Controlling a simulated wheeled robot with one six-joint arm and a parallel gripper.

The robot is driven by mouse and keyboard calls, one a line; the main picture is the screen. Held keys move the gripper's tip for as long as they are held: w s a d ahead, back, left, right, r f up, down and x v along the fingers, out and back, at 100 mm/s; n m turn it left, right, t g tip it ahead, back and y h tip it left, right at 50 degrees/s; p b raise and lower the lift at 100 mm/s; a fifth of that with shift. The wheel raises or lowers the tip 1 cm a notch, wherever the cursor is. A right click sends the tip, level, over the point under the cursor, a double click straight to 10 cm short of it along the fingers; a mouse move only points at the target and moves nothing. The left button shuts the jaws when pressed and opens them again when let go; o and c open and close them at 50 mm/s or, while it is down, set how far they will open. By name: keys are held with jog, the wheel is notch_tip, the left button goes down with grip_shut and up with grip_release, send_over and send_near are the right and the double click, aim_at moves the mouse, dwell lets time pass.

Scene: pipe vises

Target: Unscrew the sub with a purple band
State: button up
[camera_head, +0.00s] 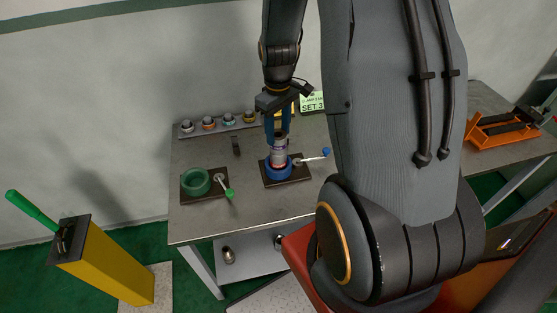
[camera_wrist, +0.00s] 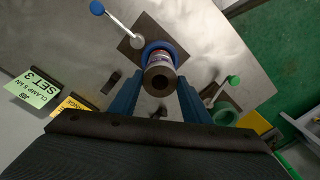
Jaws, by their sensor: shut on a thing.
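The sub (camera_head: 279,152) stands upright in the blue vise (camera_head: 286,175), a grey metal cylinder with a pale, coloured label area low down. A purplish tint shows there, but the band is too small to make out clearly. In the wrist view the sub (camera_wrist: 159,80) is seen from its open top end, with the blue vise ring behind it. My gripper (camera_head: 280,131) comes down from above with its blue fingers on either side of the sub's upper part, shut on it. Both fingers of my gripper (camera_wrist: 159,92) show in the wrist view.
The blue vise has a blue-knobbed lever (camera_head: 325,153) to its right. A green vise (camera_head: 196,182) with a green-knobbed lever stands empty to the left. A rack of several small parts (camera_head: 218,124) lines the table's back. A green SET 3 sign (camera_head: 312,102) stands behind. A yellow post (camera_head: 105,265) stands left.

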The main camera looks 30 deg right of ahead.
dwell(0.3)
jog(key=n, duration=1.4)
jog(key=o, duration=1.1)
